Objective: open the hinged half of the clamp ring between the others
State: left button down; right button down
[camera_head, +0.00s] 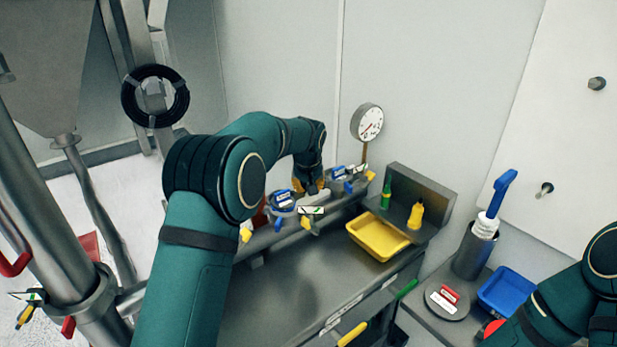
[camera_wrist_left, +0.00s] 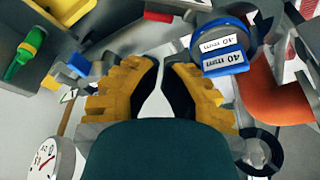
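My left gripper (camera_head: 309,187) is over the rail at the back of the bench, between two blue-labelled clamp rings. The nearer clamp ring (camera_head: 282,201) is to its left, the farther clamp ring (camera_head: 338,174) to its right. The middle clamp ring is not clearly visible; my gripper and arm cover that spot. In the left wrist view the yellow fingers (camera_wrist_left: 162,68) stand apart with a narrow gap at the tips, and nothing is seen held. My right gripper is out of view.
A round gauge (camera_head: 368,122) rises behind the rail. A yellow tray (camera_head: 377,237) and green and yellow bottles (camera_head: 415,215) are to the right. A blue-handled brush (camera_head: 497,195) in a metal cup and a blue tray (camera_head: 506,291) are farther right. The bench top (camera_head: 295,283) in front is clear.

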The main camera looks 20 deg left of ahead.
aim_at(295, 218)
pick_arm(q)
jog(key=shift+s+d+f, duration=0.2)
jog(key=shift+s+f, duration=0.4)
jog(key=shift+s, duration=0.2)
jog(key=shift+s+d+f, duration=0.2)
jog(key=shift+s+f, duration=0.35)
jog(key=shift+s, duration=0.2)
